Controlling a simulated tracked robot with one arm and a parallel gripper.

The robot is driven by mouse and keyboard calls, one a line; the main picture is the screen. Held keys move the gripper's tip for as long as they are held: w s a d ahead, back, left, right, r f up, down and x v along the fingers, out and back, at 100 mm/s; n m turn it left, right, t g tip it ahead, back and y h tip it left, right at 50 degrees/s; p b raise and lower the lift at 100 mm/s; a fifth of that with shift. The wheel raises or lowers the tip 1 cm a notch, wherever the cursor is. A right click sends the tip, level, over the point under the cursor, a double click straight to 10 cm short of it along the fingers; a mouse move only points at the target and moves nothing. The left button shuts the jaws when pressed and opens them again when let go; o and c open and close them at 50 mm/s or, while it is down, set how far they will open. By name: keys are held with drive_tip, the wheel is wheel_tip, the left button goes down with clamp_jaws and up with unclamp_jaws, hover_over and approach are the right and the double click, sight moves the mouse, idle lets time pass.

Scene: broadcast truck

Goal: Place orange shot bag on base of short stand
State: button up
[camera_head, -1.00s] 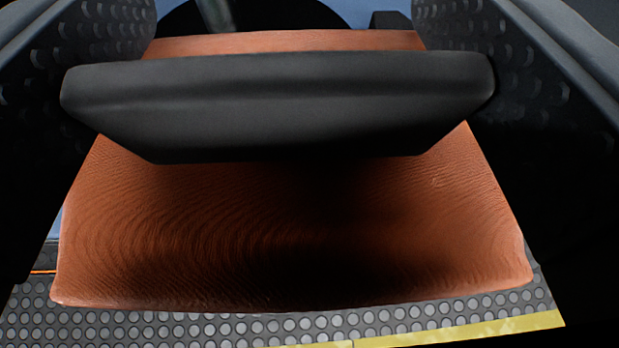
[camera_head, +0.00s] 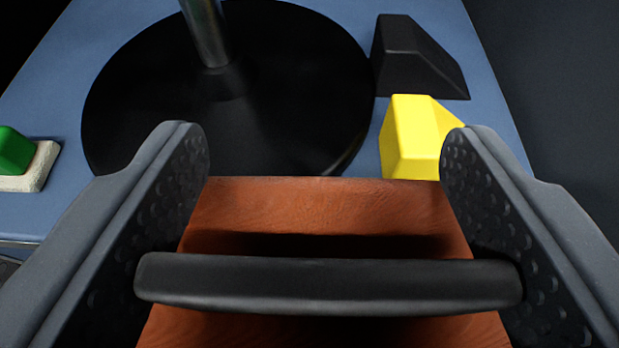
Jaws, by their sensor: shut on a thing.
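The orange shot bag (camera_head: 320,205) is at the bottom centre, with a black handle (camera_head: 330,283) across its top. My gripper (camera_head: 325,215) is shut on the bag, one finger at each end of the handle. The round black base of the stand (camera_head: 290,110) lies on a blue surface ahead of the bag. A metal pole (camera_head: 205,32) rises from the base and runs out of the top of the view. The bag's far edge overlaps the near edge of the base in the picture; I cannot tell whether they touch. The bag's underside is hidden.
A yellow wedge-shaped block (camera_head: 415,140) stands right of the base, close to the right finger. A black wedge-shaped block (camera_head: 412,60) is behind it. A green block (camera_head: 14,152) on a whitish pad (camera_head: 38,168) is at the left. The blue surface (camera_head: 60,90) ends at the right.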

drive_tip(key=b, duration=0.3)
hover_over(206, 41)
drive_tip(key=s, duration=0.4)
drive_tip(key=shift+s+f, duration=0.2)
drive_tip(key=shift+f, duration=0.4)
wheel_tip(206, 41, down, 4)
drive_tip(key=shift+r+b, duration=0.25)
drive_tip(key=shift+b, duration=0.65)
drive_tip(key=o, duration=1.8)
drive_tip(key=shift+c, duration=0.2)
drive_tip(key=p+v, duration=0.3)
drive_tip(key=v, duration=0.9)
